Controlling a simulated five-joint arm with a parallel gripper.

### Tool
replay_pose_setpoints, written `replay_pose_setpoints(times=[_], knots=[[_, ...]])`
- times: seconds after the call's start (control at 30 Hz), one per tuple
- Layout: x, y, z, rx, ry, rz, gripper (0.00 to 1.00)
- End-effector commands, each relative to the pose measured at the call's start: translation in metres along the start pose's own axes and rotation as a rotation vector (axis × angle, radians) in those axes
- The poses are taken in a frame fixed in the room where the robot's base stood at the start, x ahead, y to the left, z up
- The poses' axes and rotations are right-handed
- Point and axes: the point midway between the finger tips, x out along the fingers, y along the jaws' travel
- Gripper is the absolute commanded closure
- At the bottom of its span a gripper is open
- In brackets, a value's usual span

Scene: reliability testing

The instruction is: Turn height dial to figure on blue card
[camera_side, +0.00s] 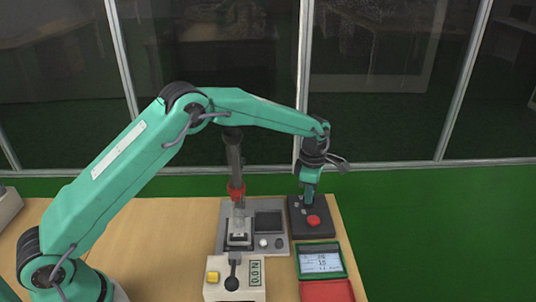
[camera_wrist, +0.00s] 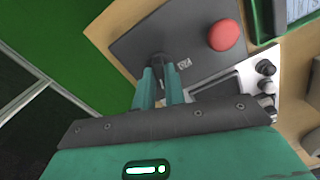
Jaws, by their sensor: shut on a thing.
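My gripper (camera_side: 308,199) is over the dark control box (camera_side: 324,231) at the right end of the table. In the wrist view, its two green fingers (camera_wrist: 159,72) are closed on a dark dial (camera_wrist: 160,58) on that box. The fingers cover much of the dial, and a small pale marking (camera_wrist: 183,64) beside it is unreadable. A pale blue card (camera_side: 319,263) lies in an open green-and-red case in front of the box. It bears two lines of dark figures, too small to read surely. A corner of the card (camera_wrist: 300,8) shows in the wrist view.
A red button (camera_side: 313,220) stands on the box close to my gripper; it also shows in the wrist view (camera_wrist: 223,36). Left is a grey test stand (camera_side: 280,251) with a tall column (camera_side: 234,160). A cream gauge (camera_side: 222,292) with a yellow button is in front. Bare table lies farther left.

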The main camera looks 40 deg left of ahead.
Motion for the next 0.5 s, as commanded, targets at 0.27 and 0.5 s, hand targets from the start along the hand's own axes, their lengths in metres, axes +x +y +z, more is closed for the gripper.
replay_pose_setpoints(times=[0.27, 0.5], knots=[[-0.0012, 0.0001, 0.0, -0.118, 0.0, 0.0, 1.0], [-0.0012, 0.0001, -0.0001, -0.172, 0.0, 0.0, 1.0]])
